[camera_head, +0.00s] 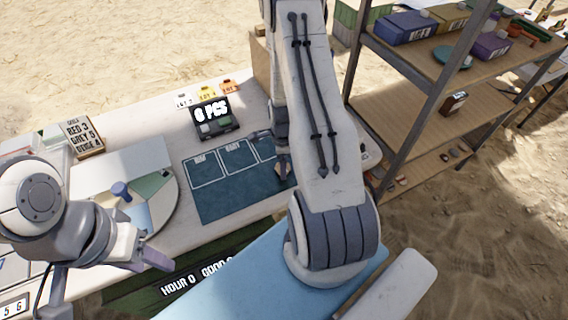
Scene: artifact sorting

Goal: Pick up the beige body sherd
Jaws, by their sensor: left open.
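I cannot make out a beige body sherd for certain in the head view. My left gripper (148,260) is open at the lower left, by the near edge of the white table and just below the round tray. Nothing shows between its fingers. My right gripper (282,168) points down over the right part of the dark teal mat (225,205); it is small and partly hidden by my arm, so its opening is unclear. The round tray (170,205) has coloured sectors and a blue knob (121,190). No sherd is clear on it.
A sign (84,137) listing red, grey and beige stands at the left. A shelf rack (425,95) with boxes is at the right. My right arm hides the table's right part.

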